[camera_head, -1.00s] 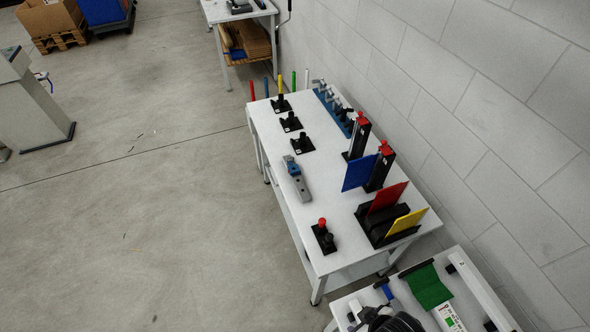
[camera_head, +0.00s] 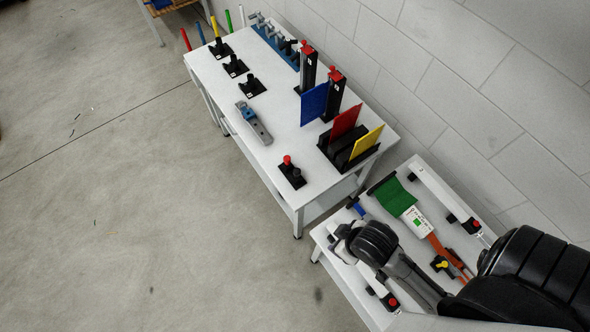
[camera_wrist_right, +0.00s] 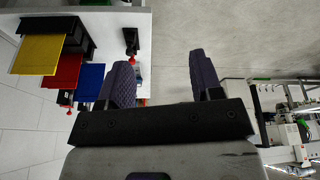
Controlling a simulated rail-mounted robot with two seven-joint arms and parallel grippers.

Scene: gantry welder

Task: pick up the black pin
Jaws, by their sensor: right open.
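A small black holder plate (camera_head: 291,175) lies near the front corner of the white table. On it stand a red-topped pin (camera_head: 287,160) and a black pin (camera_head: 297,174), side by side. In the right wrist view, the holder (camera_wrist_right: 131,40) shows small near the table's edge, beyond my left-hand finger; the black pin cannot be told clearly there. My right gripper (camera_wrist_right: 160,62) is open, with nothing between its fingers, and is apart from the holder. My right arm comes in at the lower right of the head view, over the nearer table. My left gripper is not in view.
The white table (camera_head: 215,78) also bears a grey-blue tool (camera_head: 254,122), several black holders, a rack with blue, red and yellow plates (camera_head: 366,143), and two red-topped black posts. A wall bounds the right.

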